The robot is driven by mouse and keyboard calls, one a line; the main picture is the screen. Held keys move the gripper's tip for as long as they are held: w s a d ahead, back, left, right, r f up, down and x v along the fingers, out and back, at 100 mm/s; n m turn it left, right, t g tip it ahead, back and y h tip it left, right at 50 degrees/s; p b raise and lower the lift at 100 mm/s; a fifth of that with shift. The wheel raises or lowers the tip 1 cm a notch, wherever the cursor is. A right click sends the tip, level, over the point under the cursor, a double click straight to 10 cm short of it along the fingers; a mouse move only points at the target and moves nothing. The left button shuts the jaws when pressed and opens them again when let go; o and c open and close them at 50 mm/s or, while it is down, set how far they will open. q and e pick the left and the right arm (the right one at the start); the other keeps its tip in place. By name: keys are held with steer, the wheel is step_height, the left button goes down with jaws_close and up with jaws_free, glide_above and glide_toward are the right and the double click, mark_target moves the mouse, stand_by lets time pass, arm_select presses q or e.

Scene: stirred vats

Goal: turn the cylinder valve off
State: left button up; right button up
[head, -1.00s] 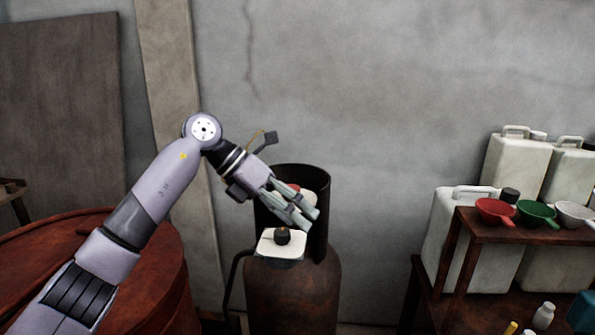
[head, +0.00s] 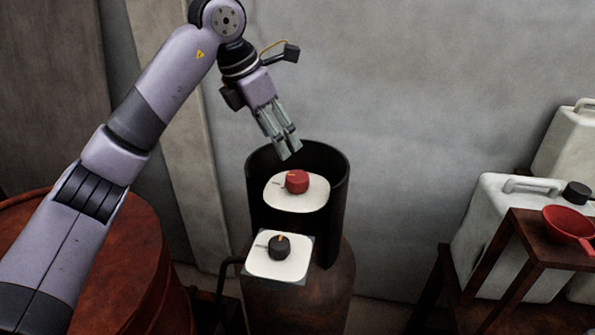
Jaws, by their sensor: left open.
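The gas cylinder (head: 300,308) is rusty brown and stands upright below the middle of the head view. A dark curved collar (head: 337,215) rises around its top. Inside the collar a red knob (head: 297,181) sits on a white rounded plate (head: 292,203). In front, a black knob (head: 279,248) with an orange mark sits on a white square plate (head: 262,268). My left gripper (head: 287,147) is open and empty, pointing down just above the collar's back rim and the red knob, apart from the knob. My right gripper is not in view.
A rusty red drum (head: 140,270) stands at the left under my left arm. At the right, a white jerrycan (head: 500,225) stands by a brown wooden shelf (head: 528,230) with a red scoop (head: 567,224). A grey wall (head: 420,90) closes the back.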

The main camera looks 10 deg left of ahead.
mark_target(297, 175)
arm_select(q)
steer(key=p+x, duration=0.3)
steer(key=x, duration=0.8)
steer(key=shift+w+d+f, duration=0.1)
steer(key=shift+f, duration=0.15)
steer(key=shift+w+d+f, duration=0.1)
steer(key=shift+w+f, duration=0.1)
steer(key=shift+f, duration=0.35)
steer(key=shift+c, duration=0.6)
steer(key=c, duration=1)
